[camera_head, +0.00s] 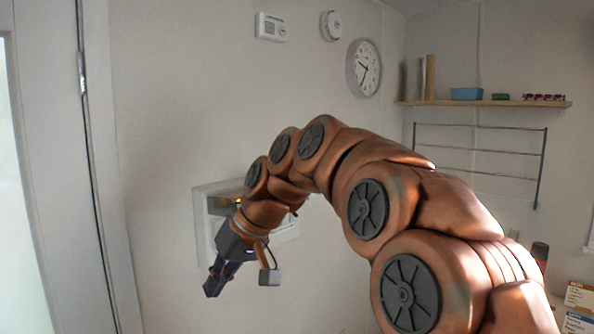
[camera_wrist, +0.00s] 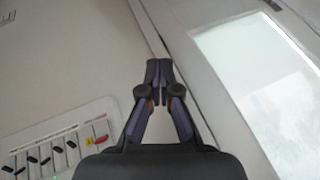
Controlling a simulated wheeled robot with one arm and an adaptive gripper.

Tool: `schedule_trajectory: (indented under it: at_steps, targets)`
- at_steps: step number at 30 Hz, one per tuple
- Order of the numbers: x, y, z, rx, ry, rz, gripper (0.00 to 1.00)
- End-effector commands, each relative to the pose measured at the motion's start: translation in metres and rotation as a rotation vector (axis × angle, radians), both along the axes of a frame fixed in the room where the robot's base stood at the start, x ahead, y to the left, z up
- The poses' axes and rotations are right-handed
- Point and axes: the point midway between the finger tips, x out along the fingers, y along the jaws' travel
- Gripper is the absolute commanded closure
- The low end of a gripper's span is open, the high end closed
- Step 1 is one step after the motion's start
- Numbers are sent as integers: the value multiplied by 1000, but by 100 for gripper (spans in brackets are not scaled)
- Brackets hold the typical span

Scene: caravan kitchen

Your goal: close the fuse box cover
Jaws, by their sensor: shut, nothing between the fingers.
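The fuse box (camera_head: 203,222) is a pale box on the back wall, partly hidden behind my arm in the head view. In the wrist view the fuse box (camera_wrist: 62,140) shows at the lower left, with a row of black switches and a red one near a yellow label. The switches are exposed there. I cannot make out the cover clearly or its angle. My gripper (camera_head: 212,284) is shut and empty, pointing down and left in front of the wall. In the wrist view my gripper (camera_wrist: 160,72) has its fingertips together, to the right of the switches, touching nothing visible.
A door with a bright glass pane (camera_wrist: 262,80) and its frame (camera_head: 100,180) stand left of the fuse box in the head view. A shelf (camera_head: 480,103), a wire rack (camera_head: 480,150) and a clock (camera_head: 364,68) are on the walls farther right. Bare wall surrounds the box.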

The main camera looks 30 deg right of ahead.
Motion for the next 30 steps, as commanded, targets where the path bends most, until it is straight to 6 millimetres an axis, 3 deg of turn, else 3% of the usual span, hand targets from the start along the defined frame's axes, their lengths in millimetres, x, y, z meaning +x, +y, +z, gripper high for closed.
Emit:
schedule_trajectory:
  at_steps: [1,6,15,23,30]
  targets:
    - [15,-11,15,15,-41,-7,100]
    - [54,-48,62,52,-176,-16,100]
    - [98,-133,133,57,-412,-44,100]
    - [107,-216,182,-13,-606,-79,100]
    - [97,-277,211,-119,-741,-102,100]
